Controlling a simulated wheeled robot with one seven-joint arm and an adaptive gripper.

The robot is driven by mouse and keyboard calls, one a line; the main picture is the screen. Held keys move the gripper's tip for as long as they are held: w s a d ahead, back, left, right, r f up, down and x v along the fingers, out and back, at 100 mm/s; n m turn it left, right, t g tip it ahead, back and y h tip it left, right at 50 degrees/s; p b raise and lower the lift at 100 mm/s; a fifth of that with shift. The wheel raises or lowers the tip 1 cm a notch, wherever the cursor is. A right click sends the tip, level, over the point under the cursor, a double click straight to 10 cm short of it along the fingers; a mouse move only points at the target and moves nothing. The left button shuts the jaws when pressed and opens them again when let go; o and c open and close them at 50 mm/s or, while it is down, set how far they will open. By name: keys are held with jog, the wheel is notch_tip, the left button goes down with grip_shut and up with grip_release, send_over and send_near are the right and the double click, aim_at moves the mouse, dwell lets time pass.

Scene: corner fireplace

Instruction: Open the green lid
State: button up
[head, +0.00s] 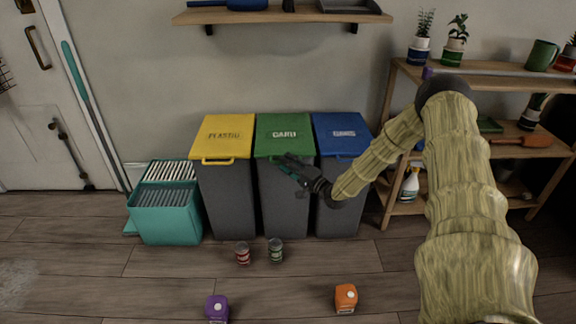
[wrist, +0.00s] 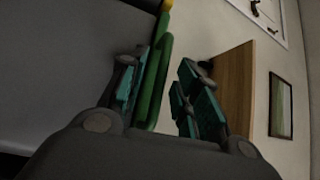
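The green lid (head: 284,135) lies shut on the middle grey bin (head: 285,200), with a label on its top. My gripper (head: 285,165) is at the front edge of this lid and hides part of its front handle. In the wrist view, my gripper (wrist: 160,85) is open, with teal pads on both fingers. The green lid's edge or handle (wrist: 153,90) shows between the fingers, nearer the left finger. I cannot tell whether a finger touches it.
A yellow-lidded bin (head: 223,135) stands to the left and a blue-lidded bin (head: 341,133) to the right, both shut. A teal crate (head: 166,215) is at far left. Two cans (head: 242,253) (head: 276,250) and purple (head: 217,308) and orange (head: 346,298) items stand on the floor. Shelves (head: 480,140) stand right.

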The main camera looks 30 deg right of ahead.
jog(key=shift+c, duration=0.2)
grip_shut()
jog(key=shift+r, duration=0.1)
